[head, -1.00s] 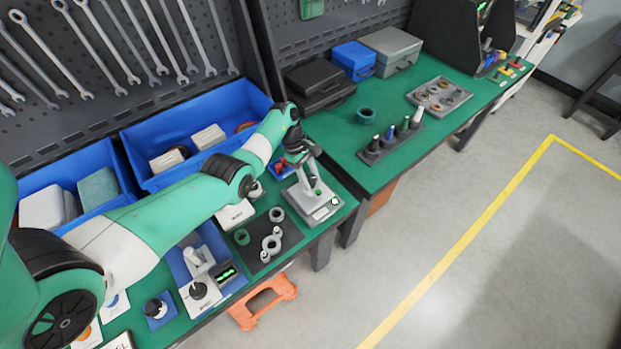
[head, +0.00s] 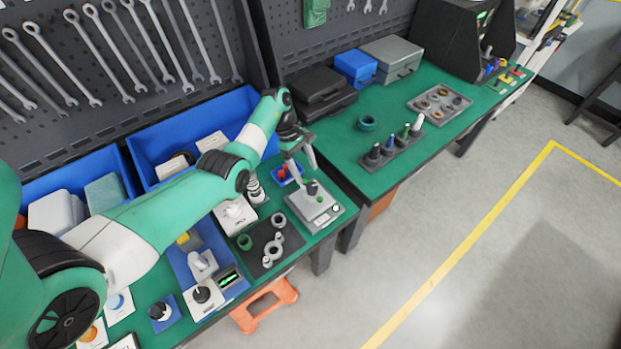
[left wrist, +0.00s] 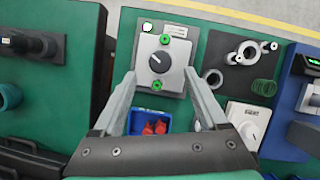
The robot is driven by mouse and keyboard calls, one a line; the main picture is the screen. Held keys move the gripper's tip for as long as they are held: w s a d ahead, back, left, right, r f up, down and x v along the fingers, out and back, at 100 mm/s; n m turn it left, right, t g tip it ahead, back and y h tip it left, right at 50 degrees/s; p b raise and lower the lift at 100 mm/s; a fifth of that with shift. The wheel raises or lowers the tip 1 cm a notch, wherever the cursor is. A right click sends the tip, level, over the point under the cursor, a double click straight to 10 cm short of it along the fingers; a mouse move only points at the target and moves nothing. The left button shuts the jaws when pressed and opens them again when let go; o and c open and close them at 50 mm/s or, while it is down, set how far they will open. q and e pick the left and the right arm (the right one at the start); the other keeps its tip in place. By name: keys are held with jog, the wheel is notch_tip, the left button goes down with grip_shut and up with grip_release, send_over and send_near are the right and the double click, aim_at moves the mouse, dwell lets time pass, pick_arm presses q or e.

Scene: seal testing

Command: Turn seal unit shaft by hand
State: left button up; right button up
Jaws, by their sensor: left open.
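The seal unit (head: 314,207) is a light grey block on the green bench, with a dark round shaft knob (head: 312,187) standing up from its top. In the left wrist view the unit (left wrist: 175,72) carries the dark knob (left wrist: 158,62) with a white line, and green round fittings on either side. My left gripper (head: 303,167) is open above and behind the unit. In the left wrist view its fingers (left wrist: 160,73) spread either side of the unit, with the knob seen between them and apart from both. My right gripper is not in view.
A blue tray (left wrist: 153,113) with red items lies beside the unit. A black mat (head: 258,264) with metal rings and a white knob box (head: 233,217) are close by. Blue bins (head: 190,140) stand behind the arm.

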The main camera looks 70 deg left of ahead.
pick_arm(q)
jog(key=v, duration=0.4)
jog(key=shift+s+r, duration=0.1)
jog(key=shift+r, duration=0.1)
